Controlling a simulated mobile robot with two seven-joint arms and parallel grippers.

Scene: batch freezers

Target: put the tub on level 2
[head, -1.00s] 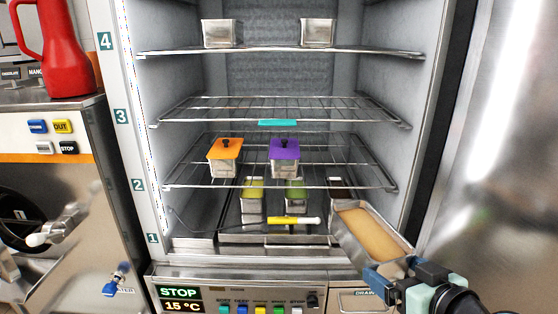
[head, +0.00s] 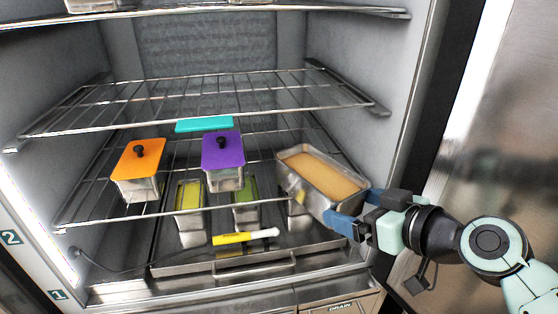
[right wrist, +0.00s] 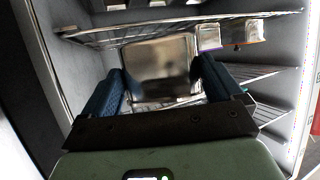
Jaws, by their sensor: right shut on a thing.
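The tub (head: 298,188) is an open steel pan filled with something tan. My right gripper (head: 345,212) is shut on its near right end. The tub is level, over the right end of the level 2 wire shelf (head: 120,218); I cannot tell whether it touches the shelf. In the right wrist view the tub (right wrist: 160,65) shows between the two blue fingers of the gripper (right wrist: 162,90). My left gripper is not in view.
On level 2 stand an orange-lidded container (head: 138,160) and a purple-lidded container (head: 222,150). Pans and a yellow marker-like stick (head: 245,237) are below. The right cabinet wall is close.

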